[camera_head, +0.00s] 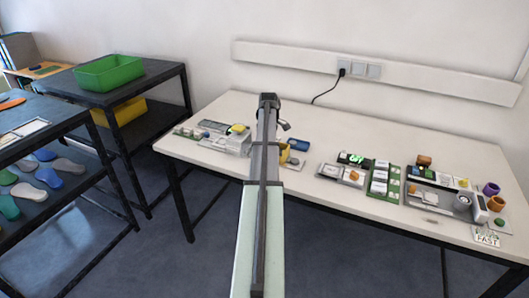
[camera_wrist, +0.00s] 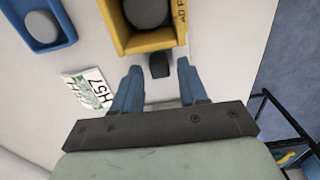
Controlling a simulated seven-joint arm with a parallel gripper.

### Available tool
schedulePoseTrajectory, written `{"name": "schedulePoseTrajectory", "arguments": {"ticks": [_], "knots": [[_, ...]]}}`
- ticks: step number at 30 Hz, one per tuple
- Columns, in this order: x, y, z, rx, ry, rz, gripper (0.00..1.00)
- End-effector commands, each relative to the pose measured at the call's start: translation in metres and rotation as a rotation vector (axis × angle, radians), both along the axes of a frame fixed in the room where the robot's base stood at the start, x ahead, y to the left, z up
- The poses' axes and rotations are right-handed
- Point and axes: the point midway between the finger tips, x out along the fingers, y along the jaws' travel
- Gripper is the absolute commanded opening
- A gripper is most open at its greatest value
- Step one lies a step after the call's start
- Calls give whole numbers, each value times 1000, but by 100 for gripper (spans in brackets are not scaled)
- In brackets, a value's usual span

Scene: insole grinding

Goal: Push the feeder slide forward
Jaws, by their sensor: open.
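A yellow holder (camera_wrist: 150,45) with a dark grey rounded piece inside shows at the top of the wrist view. It looks like the feeder slide, but I cannot be sure. A small dark knob (camera_wrist: 160,66) stands at its near edge. My gripper (camera_wrist: 160,70) is open, one blue finger on each side of the knob, with gaps between. Nothing is held. In the head view, part of the yellow holder (camera_head: 284,156) shows just right of my arm; my arm hides the rest and the fingers.
A blue tray (camera_wrist: 64,42) with a grey disc lies left of the yellow holder. A printed card (camera_wrist: 88,90) lies on the white table. In the head view, small devices (camera_head: 225,138) stand left of my arm. Several modules stand at the right, around a green board (camera_head: 385,193).

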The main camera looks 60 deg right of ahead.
Motion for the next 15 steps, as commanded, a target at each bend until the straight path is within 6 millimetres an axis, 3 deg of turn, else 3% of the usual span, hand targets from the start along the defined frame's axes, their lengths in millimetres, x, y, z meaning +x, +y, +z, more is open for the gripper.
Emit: {"name": "schedulePoseTrajectory", "arguments": {"ticks": [15], "knots": [[0, 0, 34, -1, 0, 0, 43]]}}
